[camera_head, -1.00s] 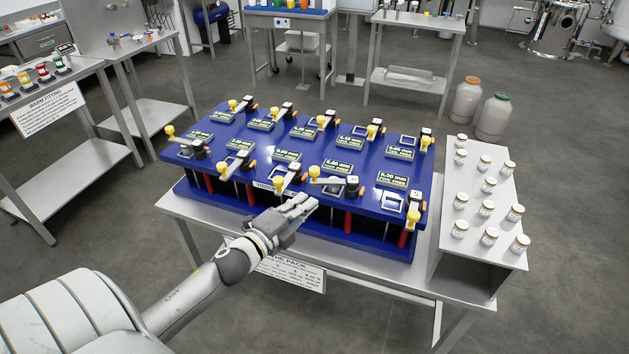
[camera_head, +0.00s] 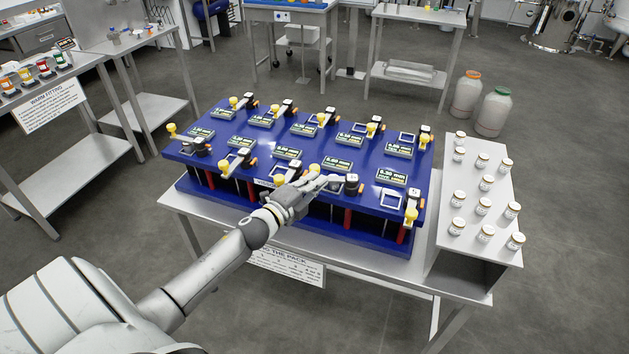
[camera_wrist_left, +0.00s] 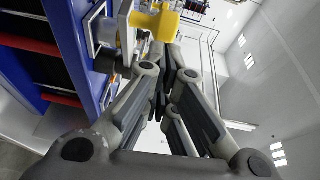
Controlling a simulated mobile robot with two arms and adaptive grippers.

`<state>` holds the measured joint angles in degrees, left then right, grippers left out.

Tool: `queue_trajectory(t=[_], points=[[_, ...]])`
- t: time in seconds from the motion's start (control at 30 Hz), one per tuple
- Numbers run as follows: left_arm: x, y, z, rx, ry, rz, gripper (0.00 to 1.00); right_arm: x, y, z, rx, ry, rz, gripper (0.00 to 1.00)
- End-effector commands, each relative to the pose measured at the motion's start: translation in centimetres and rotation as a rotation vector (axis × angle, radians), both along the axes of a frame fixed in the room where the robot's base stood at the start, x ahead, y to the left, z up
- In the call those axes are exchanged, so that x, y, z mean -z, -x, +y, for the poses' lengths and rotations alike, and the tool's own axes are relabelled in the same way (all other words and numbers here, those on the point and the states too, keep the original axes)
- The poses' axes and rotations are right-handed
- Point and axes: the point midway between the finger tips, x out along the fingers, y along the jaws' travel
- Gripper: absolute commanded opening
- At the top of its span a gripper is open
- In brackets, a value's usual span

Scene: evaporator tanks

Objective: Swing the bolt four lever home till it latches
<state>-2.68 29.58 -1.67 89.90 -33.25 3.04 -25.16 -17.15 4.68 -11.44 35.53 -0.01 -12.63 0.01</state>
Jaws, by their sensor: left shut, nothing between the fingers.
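The blue bolt pack (camera_head: 222,180) stands on a steel table, with several yellow-knobbed levers on top. In its front row, the fourth lever from the left has its yellow knob (camera_head: 314,168) pointing left, away from its dark pivot block (camera_head: 352,184). I cannot read the bolt numbers. My left gripper (camera_head: 334,180) is shut and empty. Its fingers lie over the front edge of the pack beside this lever and hide most of its arm. In the left wrist view a yellow knob (camera_wrist_left: 160,24) sits just beyond the fingertips (camera_wrist_left: 172,62); contact is unclear. My right gripper is out of view.
Other levers flank it: one with a yellow knob (camera_head: 279,181) close left, one at the front right corner (camera_head: 412,208). A grey stand (camera_head: 465,225) with several white jars adjoins the pack's right side. A sign (camera_head: 285,265) hangs on the table front.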

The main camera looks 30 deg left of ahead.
Motion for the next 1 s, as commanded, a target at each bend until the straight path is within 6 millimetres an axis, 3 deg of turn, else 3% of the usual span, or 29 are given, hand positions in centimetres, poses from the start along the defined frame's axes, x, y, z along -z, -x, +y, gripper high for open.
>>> queue_trajectory(t=[0.27,0.67,1.0], points=[[0.1,-0.1,0.2,0.016,-0.003,-0.001,0.00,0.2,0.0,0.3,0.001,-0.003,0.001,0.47],[0.1,-1.6,2.2,0.117,-0.001,-0.001,0.00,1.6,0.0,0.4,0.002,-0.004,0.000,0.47],[0.0,-1.7,2.2,0.117,0.000,-0.001,0.00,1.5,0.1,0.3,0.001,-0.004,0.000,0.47]])
